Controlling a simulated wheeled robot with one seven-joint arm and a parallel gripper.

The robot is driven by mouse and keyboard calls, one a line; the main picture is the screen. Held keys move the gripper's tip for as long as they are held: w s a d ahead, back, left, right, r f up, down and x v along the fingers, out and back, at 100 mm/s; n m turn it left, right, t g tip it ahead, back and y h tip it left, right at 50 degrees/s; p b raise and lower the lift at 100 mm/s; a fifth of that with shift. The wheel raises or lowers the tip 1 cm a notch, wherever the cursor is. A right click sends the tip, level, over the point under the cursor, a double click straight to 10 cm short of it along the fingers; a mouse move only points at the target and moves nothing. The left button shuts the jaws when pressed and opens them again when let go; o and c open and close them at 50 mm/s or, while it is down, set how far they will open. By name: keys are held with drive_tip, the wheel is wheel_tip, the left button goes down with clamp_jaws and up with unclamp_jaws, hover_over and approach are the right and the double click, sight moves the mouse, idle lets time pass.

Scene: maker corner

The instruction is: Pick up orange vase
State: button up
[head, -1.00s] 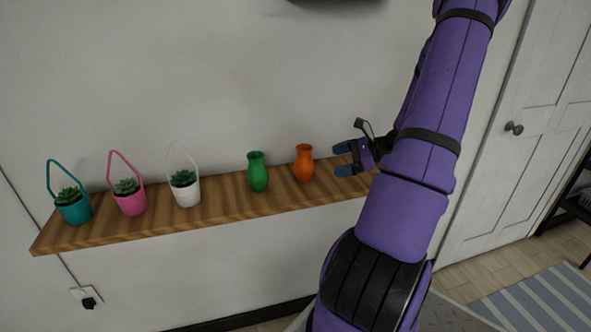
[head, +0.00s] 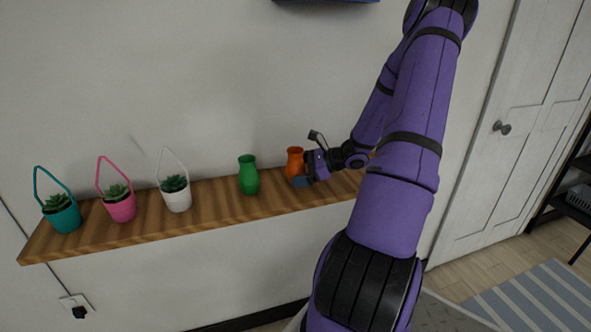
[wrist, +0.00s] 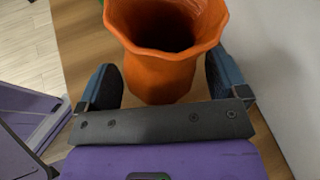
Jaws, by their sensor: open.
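The orange vase (head: 294,160) stands upright on the wooden shelf (head: 219,198), its lower right side hidden by my gripper in the head view. In the wrist view the vase (wrist: 160,70) has a wavy rim and a dark open mouth. My gripper (head: 299,181) is at the vase from the right. In the wrist view my gripper (wrist: 163,88) is open, with one blue fingertip on each side of the vase's body. I cannot tell whether either finger touches it.
A green vase (head: 248,176) stands just left of the orange one. Further left are a white basket planter (head: 177,198), a pink one (head: 121,208) and a teal one (head: 62,217). The wall is close behind the shelf. A white door (head: 490,150) is at the right.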

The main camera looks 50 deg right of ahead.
drive_tip(key=c, duration=1)
drive_tip(key=shift+r, duration=0.15)
